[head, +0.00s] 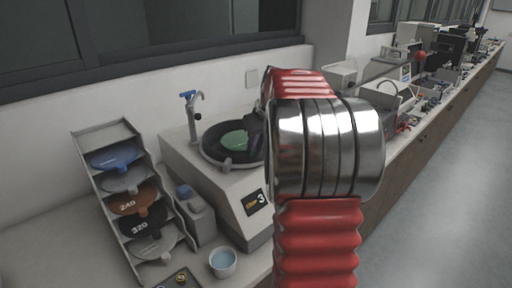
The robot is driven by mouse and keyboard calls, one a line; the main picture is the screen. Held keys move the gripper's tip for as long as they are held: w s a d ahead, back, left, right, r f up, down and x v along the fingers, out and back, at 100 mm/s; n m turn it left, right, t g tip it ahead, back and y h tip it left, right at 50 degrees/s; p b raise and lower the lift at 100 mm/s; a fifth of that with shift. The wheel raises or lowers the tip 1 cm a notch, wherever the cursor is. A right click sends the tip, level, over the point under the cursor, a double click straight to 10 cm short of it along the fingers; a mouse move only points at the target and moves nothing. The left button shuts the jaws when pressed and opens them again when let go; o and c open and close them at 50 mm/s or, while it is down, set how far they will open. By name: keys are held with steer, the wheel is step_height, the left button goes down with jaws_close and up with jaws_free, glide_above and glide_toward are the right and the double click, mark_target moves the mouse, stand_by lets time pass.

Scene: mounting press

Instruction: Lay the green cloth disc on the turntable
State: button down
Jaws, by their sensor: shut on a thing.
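The green cloth disc (235,140) shows as a small green patch over the dark round bowl of the grinder. My gripper (252,143) is dark and partly hidden behind my red and silver arm. It is shut on the right edge of the disc. The turntable lies inside the black bowl (209,155) of the white machine marked 3 (228,199). The disc and my gripper cover much of it. I cannot tell whether the disc touches the turntable.
A tap with a blue handle (188,95) rises behind the bowl. A rack (97,200) with several coloured discs stands to the left. A bottle with a blue cap (195,211) and a cup of blue liquid (223,262) stand in front. Instruments crowd the bench at right.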

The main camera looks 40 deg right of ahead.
steer(key=shift+a, duration=0.1)
stand_by(0.6)
steer(key=c, duration=1.5)
jaws_free()
steer(key=v, duration=1.3)
steer(key=shift+s+a+r, duration=0.1)
steer(key=shift+r, duration=0.2)
